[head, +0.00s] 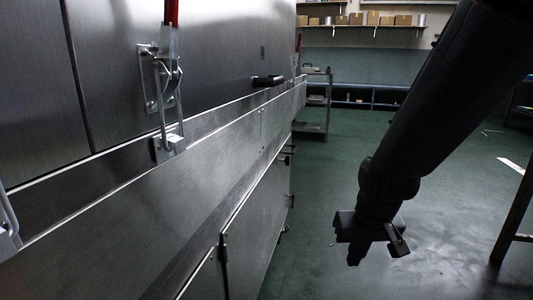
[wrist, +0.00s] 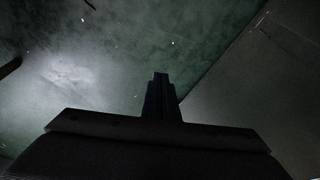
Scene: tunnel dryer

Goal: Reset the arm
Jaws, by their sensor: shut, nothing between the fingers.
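My arm hangs down on the right side of the head view. My gripper (head: 356,256) points downward above the green floor, to the right of the steel dryer. In the wrist view my gripper (wrist: 160,80) is dark, with its fingers together and nothing between them. It touches nothing that I can see.
The steel dryer (head: 180,200) fills the left side, with a red-handled toggle latch (head: 168,90) on its wall. A cart (head: 316,105) stands farther back, below shelves with boxes (head: 372,19). A dark frame leg (head: 515,215) is at the right edge. The green floor (head: 330,190) between is clear.

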